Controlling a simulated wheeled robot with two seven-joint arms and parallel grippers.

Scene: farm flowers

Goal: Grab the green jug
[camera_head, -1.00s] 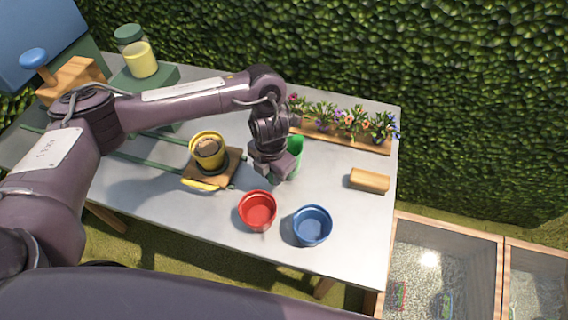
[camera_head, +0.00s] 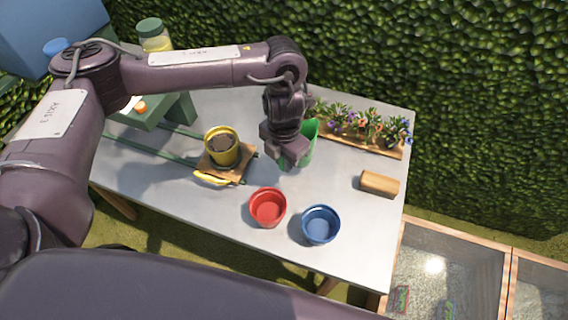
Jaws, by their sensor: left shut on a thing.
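The green jug (camera_head: 312,131) stands on the grey table, partly hidden behind my left gripper. Its right side and part of its rim show. My left gripper (camera_head: 285,160) points down at the jug's near left side and is shut on it; the fingertips are hard to make out against the jug. I cannot tell whether the jug is lifted off the table. My right gripper is not in view.
A red pot (camera_head: 268,207) and a blue pot (camera_head: 321,225) stand in front. A yellow pot (camera_head: 222,147) sits on a wooden board to the left. A flower planter (camera_head: 370,143) is behind right, with a wooden block (camera_head: 379,184) nearer.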

